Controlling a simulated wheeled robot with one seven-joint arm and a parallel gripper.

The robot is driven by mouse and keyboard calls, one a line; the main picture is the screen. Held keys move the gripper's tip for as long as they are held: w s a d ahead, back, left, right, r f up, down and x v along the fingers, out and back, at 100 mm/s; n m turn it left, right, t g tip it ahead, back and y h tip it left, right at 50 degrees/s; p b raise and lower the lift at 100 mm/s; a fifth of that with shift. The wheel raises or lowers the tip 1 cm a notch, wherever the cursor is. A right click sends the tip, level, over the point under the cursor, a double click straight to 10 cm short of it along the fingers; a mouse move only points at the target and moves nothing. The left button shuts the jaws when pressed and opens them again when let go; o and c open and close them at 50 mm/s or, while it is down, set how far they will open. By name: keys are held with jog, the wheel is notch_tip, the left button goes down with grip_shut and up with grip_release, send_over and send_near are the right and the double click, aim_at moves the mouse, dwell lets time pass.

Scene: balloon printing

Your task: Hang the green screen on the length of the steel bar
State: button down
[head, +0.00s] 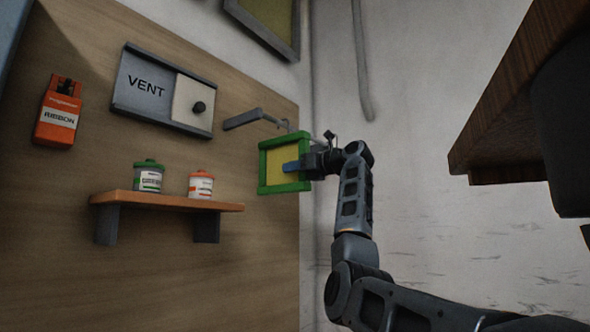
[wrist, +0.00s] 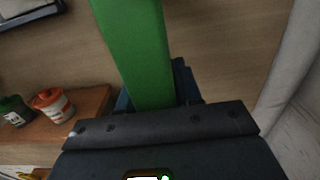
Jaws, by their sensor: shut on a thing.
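The green screen (head: 264,170), a square green frame with a yellow mesh, is held upright near the right edge of the wooden wall panel. My gripper (head: 293,167) is shut on its right side. In the wrist view the screen's green frame bar (wrist: 145,50) runs up from between the fingers of my gripper (wrist: 155,98). The steel bar (head: 243,119) sticks out from the panel just above the screen's upper left, with a thin hooked end on its right. From this view I cannot tell whether the screen touches the bar.
A shelf (head: 170,201) carries a green-lidded jar (head: 149,177) and an orange-lidded jar (head: 200,185). A VENT plate (head: 165,90) and an orange ribbon box (head: 58,112) are on the panel. A dark wooden edge (head: 520,90) juts in at right.

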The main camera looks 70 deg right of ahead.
jog(key=c, duration=0.7)
grip_release()
jog(key=shift+s, duration=0.1)
jog(key=b+v, duration=0.2)
jog(key=v, duration=0.5)
jog(key=shift+s+a, duration=0.15)
jog(key=shift+s, duration=0.15)
